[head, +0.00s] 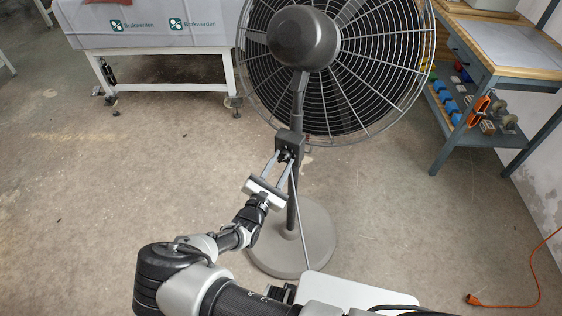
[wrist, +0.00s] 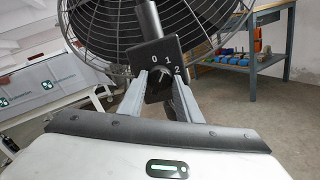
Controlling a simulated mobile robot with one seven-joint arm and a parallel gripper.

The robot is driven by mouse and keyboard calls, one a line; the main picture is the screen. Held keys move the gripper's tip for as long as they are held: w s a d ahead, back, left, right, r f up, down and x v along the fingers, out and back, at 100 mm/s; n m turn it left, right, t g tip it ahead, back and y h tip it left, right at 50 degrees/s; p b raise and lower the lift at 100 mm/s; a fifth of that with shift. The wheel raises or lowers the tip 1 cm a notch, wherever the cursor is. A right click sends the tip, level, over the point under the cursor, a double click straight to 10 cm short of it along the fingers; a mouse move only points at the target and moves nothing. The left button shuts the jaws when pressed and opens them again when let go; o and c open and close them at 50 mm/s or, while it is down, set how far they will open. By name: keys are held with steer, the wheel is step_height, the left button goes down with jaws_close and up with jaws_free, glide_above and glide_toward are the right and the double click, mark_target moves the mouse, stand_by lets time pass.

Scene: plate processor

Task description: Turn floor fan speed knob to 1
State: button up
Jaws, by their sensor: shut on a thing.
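The floor fan (head: 305,40) stands ahead of me, with a dark round grille, a pole and a round grey base (head: 310,240). Its dark control box (head: 289,143) is on the pole below the grille. In the wrist view the box (wrist: 152,52) carries the marks 0, 1 and 2. The speed knob (wrist: 159,76) sits below the marks, partly hidden between my fingers; its exact setting is hard to tell. My gripper (head: 284,158) reaches up to the box, and its two fingers (wrist: 160,80) are shut on the knob from both sides.
A blue-grey workbench (head: 470,75) with items on its lower shelf stands at the right. A table with a grey cover (head: 150,28) stands at the back left. An orange cable (head: 505,304) lies on the floor at right. The floor at left is clear.

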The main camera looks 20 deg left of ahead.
steer(key=shift+m, duration=0.3)
steer(key=o, duration=1)
steer(key=shift+o, duration=0.2)
steer(key=s+a+f, duration=0.1)
steer(key=s+a, duration=0.1)
steer(key=s, duration=1.5)
steer(key=shift+p, duration=0.45)
steer(key=shift+a, duration=0.1)
